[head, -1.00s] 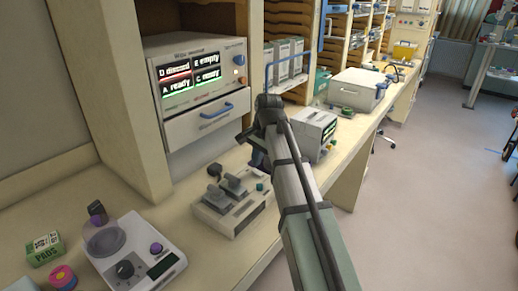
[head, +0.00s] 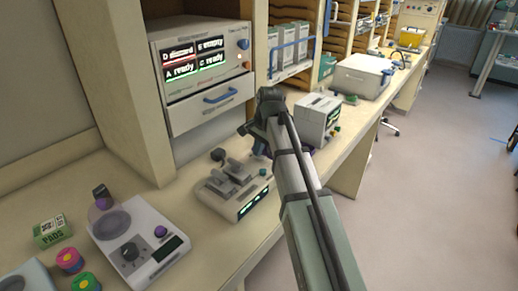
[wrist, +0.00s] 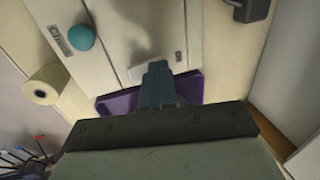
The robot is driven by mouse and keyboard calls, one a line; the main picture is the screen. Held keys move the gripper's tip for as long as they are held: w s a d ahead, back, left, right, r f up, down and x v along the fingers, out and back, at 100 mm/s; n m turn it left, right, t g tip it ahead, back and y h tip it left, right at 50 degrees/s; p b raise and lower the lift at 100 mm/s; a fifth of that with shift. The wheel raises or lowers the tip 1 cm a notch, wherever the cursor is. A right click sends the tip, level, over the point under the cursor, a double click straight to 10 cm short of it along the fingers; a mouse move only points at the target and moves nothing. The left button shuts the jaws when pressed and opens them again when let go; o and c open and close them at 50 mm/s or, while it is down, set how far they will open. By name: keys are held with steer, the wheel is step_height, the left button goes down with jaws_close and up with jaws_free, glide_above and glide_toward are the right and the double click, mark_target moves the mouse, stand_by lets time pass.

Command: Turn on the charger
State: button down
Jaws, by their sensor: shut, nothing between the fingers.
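The charger (head: 222,203) is a cream box on the counter with two grey units seated on top and a teal knob at its right end. Its front strip (head: 253,203) shows lit green-white marks. In the wrist view, a cream panel with a label starting "Ch" (wrist: 57,40) and a round teal knob (wrist: 82,36) lies beyond my gripper (wrist: 158,68). My gripper is shut and empty, close above the charger's right rear in the head view (head: 257,145). A pale patch shows at the fingertips; I cannot tell whether they touch it.
A white scale-like device (head: 138,238), a green PADS box (head: 52,231) and round coloured pots (head: 70,260) stand at the left. A screened unit with a drawer (head: 212,101) is behind. Another screened box (head: 318,120) is right of my gripper.

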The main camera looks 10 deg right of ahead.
steer(key=shift+s+f, duration=0.1)
steer(key=shift+s+d, duration=0.55)
steer(key=shift+d, duration=0.1)
steer(key=shift+r, duration=0.25)
steer(key=shift+r, duration=0.2)
step_height(320, 180, up, 13)
steer(key=s+d, duration=0.2)
stand_by(0.5)
steer(key=shift+w+a+r, duration=0.2)
steer(key=shift+w+a, duration=0.25)
steer(key=shift+w, duration=0.05)
steer(key=shift+f, duration=0.1)
